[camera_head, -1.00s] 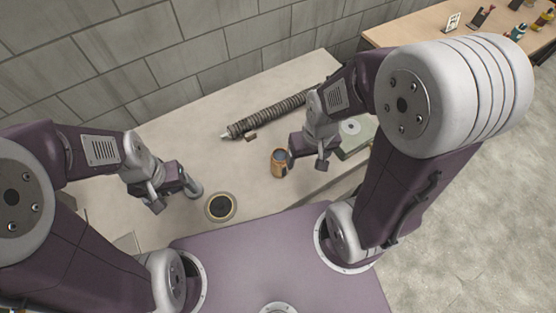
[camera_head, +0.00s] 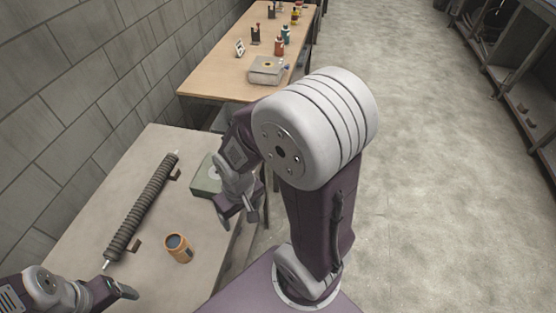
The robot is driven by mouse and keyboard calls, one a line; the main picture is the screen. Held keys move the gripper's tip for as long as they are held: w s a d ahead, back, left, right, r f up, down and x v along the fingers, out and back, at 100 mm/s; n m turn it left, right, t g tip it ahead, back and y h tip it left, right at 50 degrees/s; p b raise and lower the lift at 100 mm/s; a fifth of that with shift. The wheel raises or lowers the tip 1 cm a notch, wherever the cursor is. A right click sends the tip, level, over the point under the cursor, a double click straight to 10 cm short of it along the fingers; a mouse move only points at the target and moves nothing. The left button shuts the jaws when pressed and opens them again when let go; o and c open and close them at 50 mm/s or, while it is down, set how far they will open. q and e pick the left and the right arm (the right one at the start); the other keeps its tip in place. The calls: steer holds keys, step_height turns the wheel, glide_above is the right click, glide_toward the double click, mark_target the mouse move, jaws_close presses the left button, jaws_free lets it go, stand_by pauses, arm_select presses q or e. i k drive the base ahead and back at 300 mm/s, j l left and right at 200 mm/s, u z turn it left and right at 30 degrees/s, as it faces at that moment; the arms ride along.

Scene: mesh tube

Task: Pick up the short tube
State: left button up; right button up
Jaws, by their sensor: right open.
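The short tube (camera_head: 178,249) is orange-brown with a dark opening at the top. It stands upright on the pale table (camera_head: 112,195), near its front edge. My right gripper (camera_head: 240,217) is open and empty, up and to the right of the short tube, with a gap between them in the picture. It hangs near the table's right edge, in front of a green-grey box. My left gripper (camera_head: 122,290) shows at the lower left, left of and below the short tube. Whether its jaws are open is unclear.
A long dark ribbed roll (camera_head: 145,205) lies on the table behind the short tube, with small brown blocks beside it. The green-grey box (camera_head: 205,182) sits at the table's right end. A wooden table (camera_head: 215,80) with bottles and a grey box stands beyond. Open floor lies right.

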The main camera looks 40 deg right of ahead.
mark_target(175, 244)
steer(key=z, duration=1.15)
steer(key=i+l+u, duration=0.3)
steer(key=l, duration=0.35)
steer(key=u, duration=1.7)
steer(key=k+j+u, duration=0.15)
steer(key=u, duration=0.25)
steer(key=k+j+u, duration=0.1)
steer(key=j+u, duration=0.25)
steer(key=l, duration=0.1)
